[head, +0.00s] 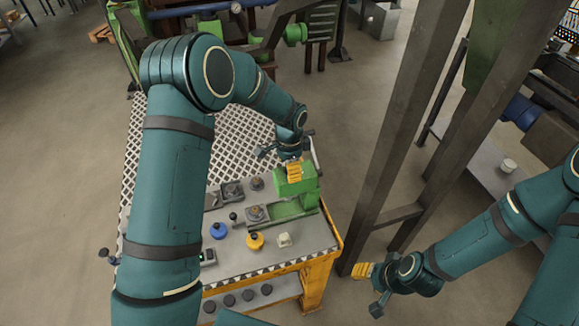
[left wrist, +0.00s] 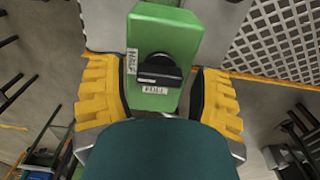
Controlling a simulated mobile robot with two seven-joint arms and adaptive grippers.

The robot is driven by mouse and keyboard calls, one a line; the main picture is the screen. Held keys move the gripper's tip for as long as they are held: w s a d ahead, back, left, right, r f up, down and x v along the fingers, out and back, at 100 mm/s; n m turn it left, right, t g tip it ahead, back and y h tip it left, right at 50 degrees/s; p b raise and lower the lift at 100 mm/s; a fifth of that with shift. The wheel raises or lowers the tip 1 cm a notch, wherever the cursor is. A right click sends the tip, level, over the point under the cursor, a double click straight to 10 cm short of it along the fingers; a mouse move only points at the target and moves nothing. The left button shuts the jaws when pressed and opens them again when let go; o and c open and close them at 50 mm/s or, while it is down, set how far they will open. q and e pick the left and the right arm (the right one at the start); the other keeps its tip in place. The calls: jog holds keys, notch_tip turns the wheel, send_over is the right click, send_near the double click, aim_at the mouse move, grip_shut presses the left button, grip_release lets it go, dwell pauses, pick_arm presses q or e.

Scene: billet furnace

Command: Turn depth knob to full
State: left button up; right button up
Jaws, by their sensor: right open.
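The depth knob (left wrist: 160,72) is black with a raised bar that lies nearly crosswise in the left wrist view. It sits on a green housing (left wrist: 182,30), which also shows in the head view (head: 300,184). A white label on the left seems to read HALF; a lower label is too small to read surely. My left gripper (head: 293,168) is above the housing, its yellow fingers spread on either side of the knob in the left wrist view, apart from it. The knob is hidden in the head view. My right gripper (head: 368,286) is open and empty, right of the bench.
The bench (head: 222,262) carries a blue knob (head: 218,230), a yellow knob (head: 255,241) and a small pale block (head: 284,239). A steel post (head: 400,130) stands between the bench and my right arm. Open floor lies left of the bench.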

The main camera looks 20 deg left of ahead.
pick_arm(q)
jog(key=c, duration=0.8)
jog(key=n+b, duration=0.2)
jog(key=n, duration=0.1)
jog(key=shift+f+n, duration=0.1)
jog(key=shift+n, duration=0.3)
jog(key=n+b, duration=0.1)
jog(key=n, duration=0.2)
jog(key=shift+n, duration=0.4)
jog(key=n, duration=1)
jog(key=shift+s, duration=0.1)
jog(key=shift+n, duration=0.3)
